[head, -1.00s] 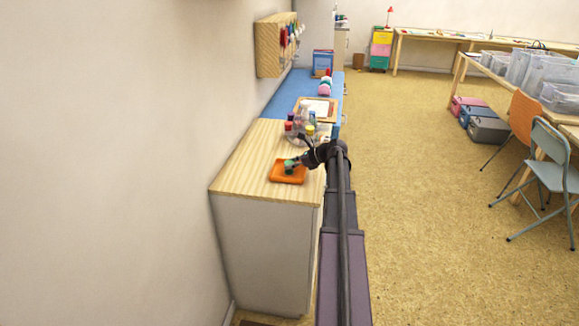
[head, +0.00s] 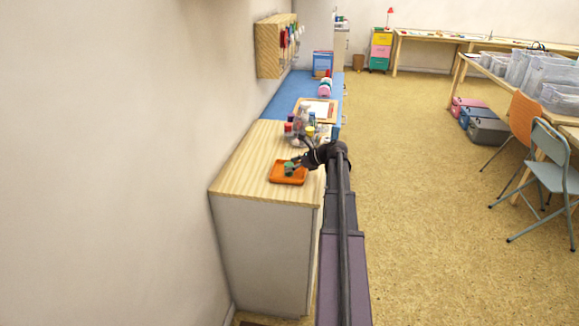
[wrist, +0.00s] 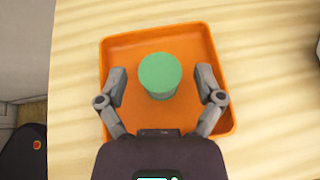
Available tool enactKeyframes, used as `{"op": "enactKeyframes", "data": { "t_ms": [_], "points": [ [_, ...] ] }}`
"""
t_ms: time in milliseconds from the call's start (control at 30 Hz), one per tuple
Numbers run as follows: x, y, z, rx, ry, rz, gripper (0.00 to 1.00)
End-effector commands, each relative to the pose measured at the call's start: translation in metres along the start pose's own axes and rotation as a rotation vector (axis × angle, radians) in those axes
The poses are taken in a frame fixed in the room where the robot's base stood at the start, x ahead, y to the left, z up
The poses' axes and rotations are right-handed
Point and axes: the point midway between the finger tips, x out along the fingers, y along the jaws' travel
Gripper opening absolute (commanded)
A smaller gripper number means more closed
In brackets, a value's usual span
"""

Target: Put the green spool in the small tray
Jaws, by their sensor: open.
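The green spool (wrist: 160,75) stands upright inside the small orange tray (wrist: 120,48), near its middle. My gripper (wrist: 162,80) is open, with one finger on each side of the spool and a visible gap to it on both sides. In the head view the spool (head: 288,167) is a small green spot in the orange tray (head: 278,179), partly covered by my gripper (head: 293,163).
The tray rests on a light wooden cabinet top (head: 240,180) beside the wall. Several bottles and jars (head: 303,127) stand just behind it. A clipboard (head: 318,108) lies on the blue surface (head: 285,95) farther back. Bare wood lies left of the tray.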

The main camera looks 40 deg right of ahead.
Motion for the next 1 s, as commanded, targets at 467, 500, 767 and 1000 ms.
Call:
{"op": "enactKeyframes", "data": {
  "t_ms": [467,500,767,1000],
  "points": [
    [-0.066,0.0,0.004,0.001,0.0,-0.002,0.86],
    [-0.073,0.0,0.004,0.001,0.0,-0.002,0.86],
    [-0.108,0.0,0.003,0.001,0.0,0.0,0.86],
    [-0.12,0.0,0.001,-0.001,0.0,0.0,0.86]
  ]
}}
